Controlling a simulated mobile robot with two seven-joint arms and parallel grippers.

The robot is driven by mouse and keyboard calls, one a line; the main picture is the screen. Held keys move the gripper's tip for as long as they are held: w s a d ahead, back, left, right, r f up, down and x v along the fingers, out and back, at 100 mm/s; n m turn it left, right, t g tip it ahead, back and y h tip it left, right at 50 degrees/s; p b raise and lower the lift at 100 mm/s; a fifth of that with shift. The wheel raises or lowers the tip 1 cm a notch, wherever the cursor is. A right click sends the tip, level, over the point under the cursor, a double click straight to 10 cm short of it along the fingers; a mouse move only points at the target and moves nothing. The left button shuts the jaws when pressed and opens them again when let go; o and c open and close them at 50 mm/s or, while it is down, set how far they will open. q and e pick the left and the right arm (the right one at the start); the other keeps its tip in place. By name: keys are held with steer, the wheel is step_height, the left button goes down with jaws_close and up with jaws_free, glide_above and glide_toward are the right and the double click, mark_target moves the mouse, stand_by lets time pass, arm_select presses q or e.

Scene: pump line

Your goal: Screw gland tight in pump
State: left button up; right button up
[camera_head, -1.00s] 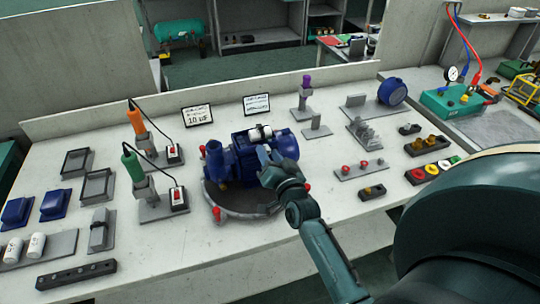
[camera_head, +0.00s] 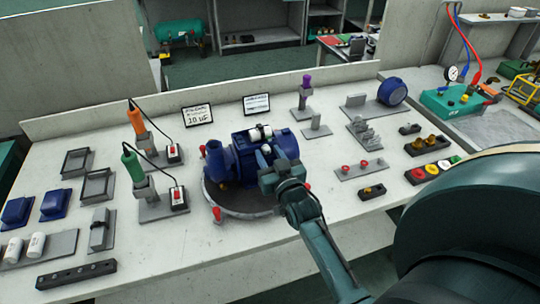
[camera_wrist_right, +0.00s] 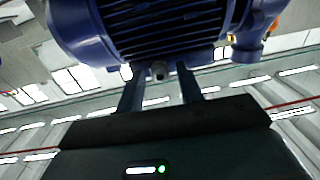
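The blue pump (camera_head: 226,165) with a finned motor body stands on a round grey turntable (camera_head: 250,207) in the middle of the bench. My right gripper (camera_head: 268,155) is at the near right side of the pump. In the right wrist view the pump (camera_wrist_right: 150,30) fills the top. My right gripper's two fingers (camera_wrist_right: 157,75) stand apart there. A small grey round part, seemingly the gland (camera_wrist_right: 158,70), shows between the fingertips at the pump's lower edge, with gaps on both sides. I cannot make it out in the head view. My left gripper is not in view.
Green (camera_head: 133,168) and orange (camera_head: 137,122) handled tools stand in holders left of the pump. A holder with red-topped parts (camera_head: 360,169) and a small dark block (camera_head: 372,191) lie to the right. Red knobs ring the turntable. The front bench strip is mostly clear.

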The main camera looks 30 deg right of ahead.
steer(key=n, duration=0.3)
steer(key=n, duration=0.4)
stand_by(0.3)
steer(key=shift+c, duration=0.6)
